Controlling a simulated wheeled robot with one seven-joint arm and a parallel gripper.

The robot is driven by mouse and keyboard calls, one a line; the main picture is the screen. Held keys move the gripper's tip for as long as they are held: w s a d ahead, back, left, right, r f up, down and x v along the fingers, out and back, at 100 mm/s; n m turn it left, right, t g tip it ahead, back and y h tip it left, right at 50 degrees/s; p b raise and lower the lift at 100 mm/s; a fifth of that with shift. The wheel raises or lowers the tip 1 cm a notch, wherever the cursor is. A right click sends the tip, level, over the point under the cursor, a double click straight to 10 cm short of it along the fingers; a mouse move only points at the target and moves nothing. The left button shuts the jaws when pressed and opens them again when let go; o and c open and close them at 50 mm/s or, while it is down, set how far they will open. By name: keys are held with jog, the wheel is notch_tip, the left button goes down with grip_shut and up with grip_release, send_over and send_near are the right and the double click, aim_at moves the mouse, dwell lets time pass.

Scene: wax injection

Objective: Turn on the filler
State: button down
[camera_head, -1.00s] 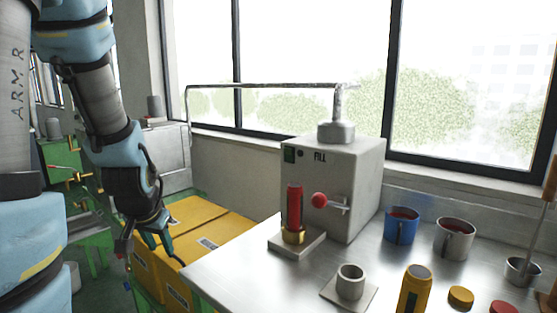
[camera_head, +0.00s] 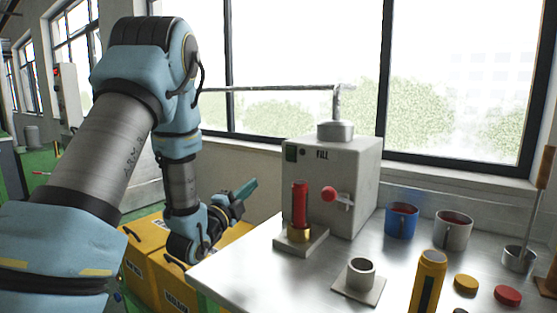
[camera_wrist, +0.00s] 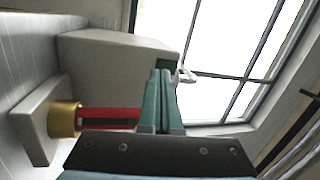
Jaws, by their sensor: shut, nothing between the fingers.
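The filler (camera_head: 350,170) is a light grey box marked FILL on the steel bench, with a green switch panel (camera_head: 291,152) at its upper left front. A red-knobbed lever (camera_head: 328,194) sticks out of its front. A red cylinder (camera_head: 300,203) in a brass collar stands upright on a plate before it. My gripper (camera_head: 251,187) is shut and empty, left of the filler and apart from it. In the wrist view my gripper (camera_wrist: 160,98) covers part of the red cylinder (camera_wrist: 108,118) and the filler's front (camera_wrist: 110,62). The lever cannot be made out there.
A blue mug (camera_head: 401,222) and a grey mug (camera_head: 452,232) stand right of the filler. A small metal cup on a plate (camera_head: 360,275) and a yellow cylinder (camera_head: 428,280) are near the front. Yellow boxes (camera_head: 142,262) sit left of the bench.

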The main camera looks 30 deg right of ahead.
aim_at(290, 150)
jog(key=shift+s+d+r+m+g+h, duration=0.2)
jog(key=shift+s+r+m+g+h, duration=0.05)
jog(key=shift+s+m+h, duration=0.45)
jog(key=shift+s+d+r+m+g+h, duration=0.2)
jog(key=shift+s+r+m+g+h, duration=0.05)
jog(key=shift+s+m+h, duration=0.45)
jog(key=p+x, duration=0.6)
jog(key=x, duration=0.7)
jog(key=shift+w+d+r, duration=0.1)
jog(key=shift+r, duration=0.1)
jog(key=shift+w+d+p, duration=0.2)
jog(key=shift+d+p, duration=0.1)
jog(key=shift+d, duration=0.05)
jog(key=shift+d+r+y, duration=0.2)
jog(key=shift+r+y, duration=0.1)
jog(key=shift+f, duration=0.2)
